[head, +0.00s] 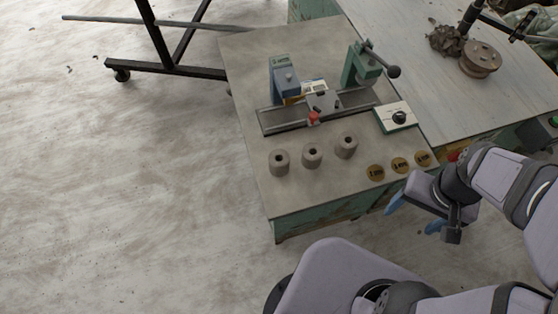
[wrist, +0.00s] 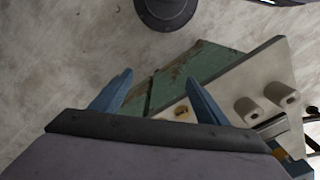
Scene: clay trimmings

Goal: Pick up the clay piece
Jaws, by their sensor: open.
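Three grey-brown clay cylinders with holes in their tops stand in a row on the table: a left one (head: 279,164), a middle one (head: 312,157) and a right one (head: 346,147). I cannot tell which of them is the clay piece. Two cylinders also show in the wrist view, one (wrist: 248,110) beside the other (wrist: 283,95). My gripper (head: 415,214) is open, with blue fingers, off the table's front right edge and apart from the cylinders. Its fingers (wrist: 159,80) are spread with nothing held between them.
A small lathe-like machine (head: 318,112) stands behind the cylinders, with a control box (head: 396,117) to its right. Brass discs (head: 400,165) lie right of the cylinders. The table's front left corner is bare. A second bench (head: 440,70) adjoins at the right.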

